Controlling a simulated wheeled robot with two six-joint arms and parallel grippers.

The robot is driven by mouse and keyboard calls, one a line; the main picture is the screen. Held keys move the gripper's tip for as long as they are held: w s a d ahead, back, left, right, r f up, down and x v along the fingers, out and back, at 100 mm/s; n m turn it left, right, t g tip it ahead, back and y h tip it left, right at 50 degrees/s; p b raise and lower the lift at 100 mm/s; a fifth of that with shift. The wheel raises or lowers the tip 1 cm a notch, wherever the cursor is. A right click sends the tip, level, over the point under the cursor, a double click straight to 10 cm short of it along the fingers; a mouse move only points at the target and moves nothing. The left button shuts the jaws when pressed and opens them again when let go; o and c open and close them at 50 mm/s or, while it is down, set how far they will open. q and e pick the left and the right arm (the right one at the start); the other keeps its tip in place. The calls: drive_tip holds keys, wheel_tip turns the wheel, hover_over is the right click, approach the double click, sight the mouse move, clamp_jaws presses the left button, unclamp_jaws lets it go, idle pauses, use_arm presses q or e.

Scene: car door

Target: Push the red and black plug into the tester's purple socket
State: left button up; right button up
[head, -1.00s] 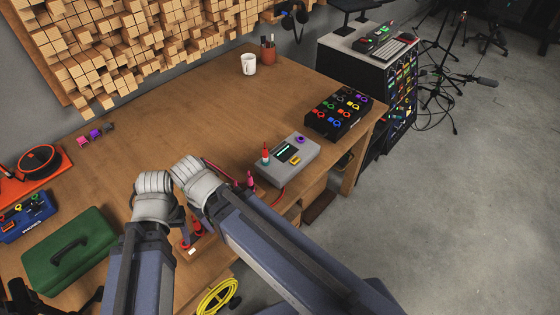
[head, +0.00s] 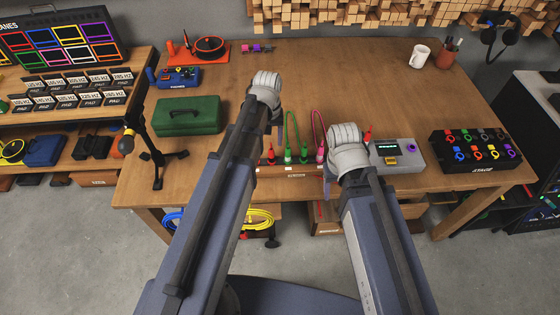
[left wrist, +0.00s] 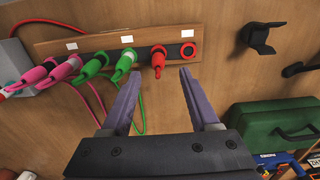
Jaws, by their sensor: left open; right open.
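In the left wrist view, the red and black plug (left wrist: 158,60) stands on a wooden strip, left of an empty red ring socket (left wrist: 189,50). My left gripper (left wrist: 160,73) is open and empty, its tips just short of the plug and apart from it. In the head view, the plug (head: 271,153) shows to the right of my left arm (head: 240,160). The grey tester (head: 402,165) lies further right; its purple socket (head: 411,148) is small there. My right gripper (head: 349,150) is beside the tester, its fingers hidden behind its wrist.
Green plugs (head: 303,153) and pink plugs (head: 320,155) stand in the same row, with looping cables. Another red plug (head: 367,136) stands on the tester's left side. A green case (head: 190,117) lies left, a black box (head: 474,150) right. The table's middle back is clear.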

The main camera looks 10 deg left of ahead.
sight(271, 155)
use_arm(q)
drive_tip(key=shift+f, duration=0.15)
drive_tip(key=shift+f+b, duration=1.15)
drive_tip(key=shift+b, duration=0.15)
wheel_tip(271, 155, down, 5)
drive_tip(key=b, duration=0.5)
drive_tip(key=shift+d+f, duration=0.1)
drive_tip(key=shift+f, duration=0.1)
drive_tip(key=shift+r, duration=0.1)
clamp_jaws()
